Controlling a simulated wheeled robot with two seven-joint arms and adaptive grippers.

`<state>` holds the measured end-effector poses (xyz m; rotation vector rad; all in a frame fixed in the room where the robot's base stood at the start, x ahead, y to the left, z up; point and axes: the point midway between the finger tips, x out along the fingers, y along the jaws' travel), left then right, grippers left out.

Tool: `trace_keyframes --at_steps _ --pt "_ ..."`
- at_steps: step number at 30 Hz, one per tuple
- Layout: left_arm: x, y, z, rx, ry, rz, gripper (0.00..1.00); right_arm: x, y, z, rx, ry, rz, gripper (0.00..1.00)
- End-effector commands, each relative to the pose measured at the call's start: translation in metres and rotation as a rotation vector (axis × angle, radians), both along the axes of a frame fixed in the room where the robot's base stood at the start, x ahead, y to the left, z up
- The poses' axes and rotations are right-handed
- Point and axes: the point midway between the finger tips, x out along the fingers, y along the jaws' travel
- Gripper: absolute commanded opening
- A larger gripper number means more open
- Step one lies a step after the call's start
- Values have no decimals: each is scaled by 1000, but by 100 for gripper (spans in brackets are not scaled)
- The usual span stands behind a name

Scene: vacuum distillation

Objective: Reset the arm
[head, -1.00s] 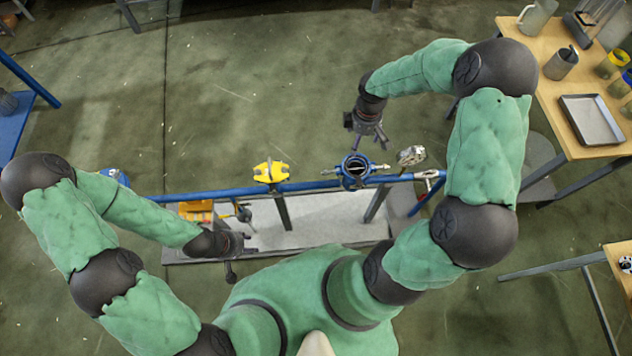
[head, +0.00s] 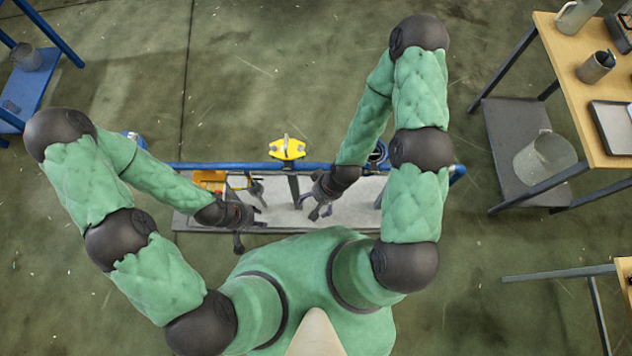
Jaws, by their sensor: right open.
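My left gripper (head: 252,226) is at the front of the bench, over its left part, with its fingers apart and nothing seen between them. My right gripper (head: 312,208) is over the middle of the bench's light top, pointing back toward my body, open and empty. The two grippers are apart. My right forearm hides much of the blue clamp fixture on the rail.
A low bench (head: 283,217) with a blue rail (head: 236,166) lies in front of me. A yellow fitting (head: 287,149) sits on the rail. A wooden table (head: 560,70) with a tray (head: 612,128) stands at the right, a blue table (head: 50,90) at the left.

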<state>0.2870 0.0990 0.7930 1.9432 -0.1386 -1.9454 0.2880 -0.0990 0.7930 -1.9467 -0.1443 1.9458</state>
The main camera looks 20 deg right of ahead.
Motion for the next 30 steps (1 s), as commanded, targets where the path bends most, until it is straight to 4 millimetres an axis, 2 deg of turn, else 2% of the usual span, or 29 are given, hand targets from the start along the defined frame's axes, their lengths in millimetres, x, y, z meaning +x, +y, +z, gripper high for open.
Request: trace_keyframes --at_steps 11,14,21,24,30 --pt "0 0 -3 0 0 0 40 -1 0 -3 -1 2 -6 84" --pt "0 0 -12 0 0 0 40 -1 0 -12 -1 2 -6 84" --pt "0 0 -53 0 0 0 40 -1 0 -54 -1 3 -4 84" --pt "0 0 -65 0 0 0 40 -2 0 -65 -1 3 -4 84" --pt "0 0 -64 0 0 0 40 -1 0 -65 -1 3 -4 84"
